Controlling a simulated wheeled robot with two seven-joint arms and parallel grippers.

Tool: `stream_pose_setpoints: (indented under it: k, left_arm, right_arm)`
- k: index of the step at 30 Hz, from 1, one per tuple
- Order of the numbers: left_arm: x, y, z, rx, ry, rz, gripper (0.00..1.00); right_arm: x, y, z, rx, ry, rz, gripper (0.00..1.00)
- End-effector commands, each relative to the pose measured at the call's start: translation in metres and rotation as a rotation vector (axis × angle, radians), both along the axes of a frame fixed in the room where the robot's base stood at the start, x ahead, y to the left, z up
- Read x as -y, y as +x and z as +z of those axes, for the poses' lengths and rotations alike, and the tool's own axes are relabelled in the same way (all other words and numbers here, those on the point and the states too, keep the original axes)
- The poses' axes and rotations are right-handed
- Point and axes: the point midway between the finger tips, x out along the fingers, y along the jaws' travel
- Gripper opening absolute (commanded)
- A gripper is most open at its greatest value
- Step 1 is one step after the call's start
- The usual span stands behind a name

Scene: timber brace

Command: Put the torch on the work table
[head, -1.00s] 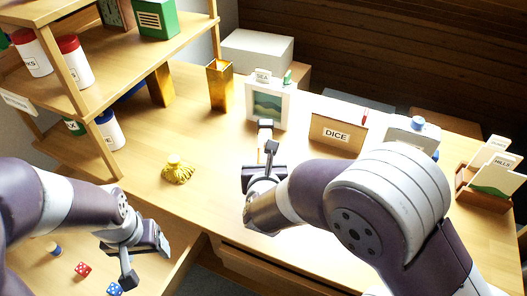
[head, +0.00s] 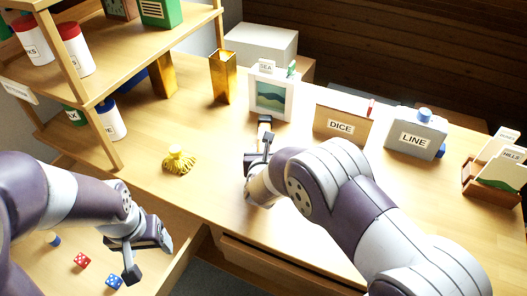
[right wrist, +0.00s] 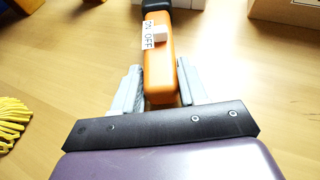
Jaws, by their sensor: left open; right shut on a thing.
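The torch is orange with a dark head and an ON/OFF label, seen in the right wrist view (right wrist: 158,72). My right gripper (right wrist: 158,88) is shut on its rear part, one finger on each side. In the head view my right gripper (head: 257,160) is low over the middle of the work table (head: 215,150), and the torch's dark head (head: 265,120) points toward the picture frame. I cannot tell whether the torch touches the table top. My left gripper (head: 148,256) is open and empty at the lower left, above a lower wooden surface with dice.
Behind the torch stand a framed picture (head: 271,95), a DICE box (head: 338,122) and a grey LINE box (head: 415,135). A yellow tasselled object (head: 179,160) lies to the left. A gold vase (head: 223,78) and the shelf (head: 95,95) stand further left. The table's front middle is clear.

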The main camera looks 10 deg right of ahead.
Motion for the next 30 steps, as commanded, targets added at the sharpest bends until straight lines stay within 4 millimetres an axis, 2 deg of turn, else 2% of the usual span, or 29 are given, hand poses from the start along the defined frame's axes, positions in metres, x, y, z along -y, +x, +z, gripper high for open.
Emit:
stream_pose_setpoints:
  k: [1, 2, 4, 16, 20, 27, 30]
  left_arm:
    - [0.0, 0.0, -0.004, 0.0, 0.0, 0.0, 0.72]
    - [0.0, 0.0, -0.004, 0.0, 0.0, 0.0, 0.72]
    - [0.0, 0.0, -0.002, 0.0, 0.0, 0.0, 0.72]
    - [0.0, 0.0, 0.004, 0.0, 0.0, 0.0, 0.72]
    - [0.0, 0.0, 0.007, 0.0, 0.0, 0.0, 0.72]
    - [0.0, 0.0, 0.014, 0.0, 0.0, 0.0, 0.72]
    - [0.0, 0.0, 0.016, 0.0, 0.0, 0.0, 0.72]
  right_arm:
    - [0.0, 0.0, -0.003, 0.001, 0.001, 0.0, 0.07]
    - [0.0, 0.0, -0.003, 0.0, 0.0, 0.0, 0.46]
    - [0.0, 0.0, -0.002, 0.0, 0.0, 0.0, 0.68]
    - [-0.001, -0.004, 0.005, 0.0, 0.0, 0.001, 0.68]
    - [-0.006, -0.027, 0.015, 0.0, 0.0, 0.003, 0.68]
    - [-0.015, -0.081, 0.039, 0.0, 0.001, 0.003, 0.68]
    - [-0.019, -0.097, 0.046, 0.0, 0.001, 0.003, 0.68]
